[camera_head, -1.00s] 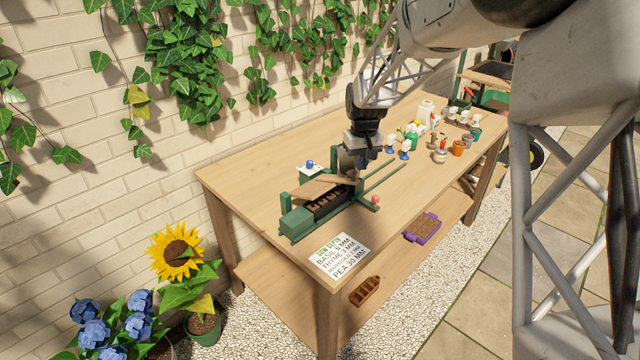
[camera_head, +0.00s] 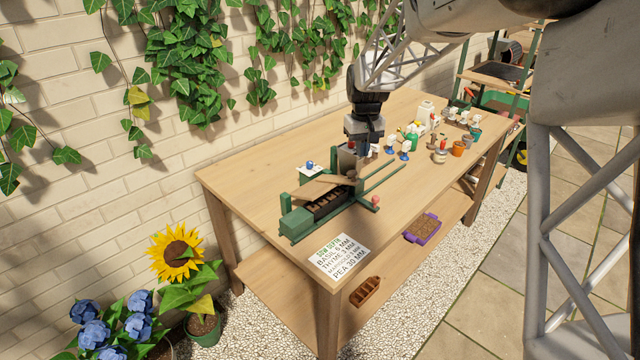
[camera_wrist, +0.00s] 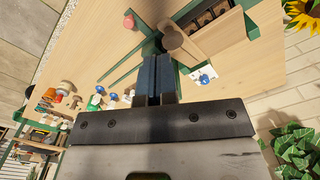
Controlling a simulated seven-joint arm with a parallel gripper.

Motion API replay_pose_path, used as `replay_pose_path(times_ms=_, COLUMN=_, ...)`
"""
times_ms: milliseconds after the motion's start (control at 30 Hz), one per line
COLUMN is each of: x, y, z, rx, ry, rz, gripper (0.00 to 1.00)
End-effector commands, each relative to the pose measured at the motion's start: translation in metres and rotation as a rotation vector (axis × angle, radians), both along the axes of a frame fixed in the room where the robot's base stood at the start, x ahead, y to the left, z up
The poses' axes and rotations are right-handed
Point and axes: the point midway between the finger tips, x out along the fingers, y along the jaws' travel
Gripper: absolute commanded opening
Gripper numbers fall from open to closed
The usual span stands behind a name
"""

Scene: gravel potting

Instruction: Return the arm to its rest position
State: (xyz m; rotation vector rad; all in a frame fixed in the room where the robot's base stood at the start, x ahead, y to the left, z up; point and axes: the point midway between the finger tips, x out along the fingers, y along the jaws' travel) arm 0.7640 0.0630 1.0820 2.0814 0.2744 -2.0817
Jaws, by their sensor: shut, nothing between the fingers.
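My gripper (camera_head: 362,152) hangs over the wooden table, just above the back end of the green and black device. In the wrist view its two dark blue fingers (camera_wrist: 156,80) are shut together with nothing between them. The green device (camera_head: 297,223) has a black slotted part, a tan board and green rails, and lies on the left half of the table. In the wrist view a round brown knob (camera_wrist: 172,37) shows just beyond the fingertips; I cannot tell whether they touch.
The table (camera_head: 245,190) also holds a sowing-depth card (camera_head: 338,257), a white card with a blue knob (camera_head: 310,166) and, farther right, several pots and bottles (camera_head: 458,148). A purple tray (camera_head: 422,229) sits on the lower shelf. The brick wall runs behind.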

Motion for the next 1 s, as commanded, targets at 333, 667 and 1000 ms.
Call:
replay_pose_path(times_ms=333, x=-0.02, y=-0.005, z=0.013, rx=0.001, ry=-0.012, rz=-0.012, gripper=0.0)
replay_pose_path(times_ms=667, x=-0.094, y=-0.022, z=0.051, rx=0.003, ry=-0.052, rz=-0.06, gripper=0.0)
replay_pose_path(times_ms=1000, x=-0.186, y=-0.038, z=0.079, rx=0.007, ry=-0.099, rz=-0.116, gripper=0.0)
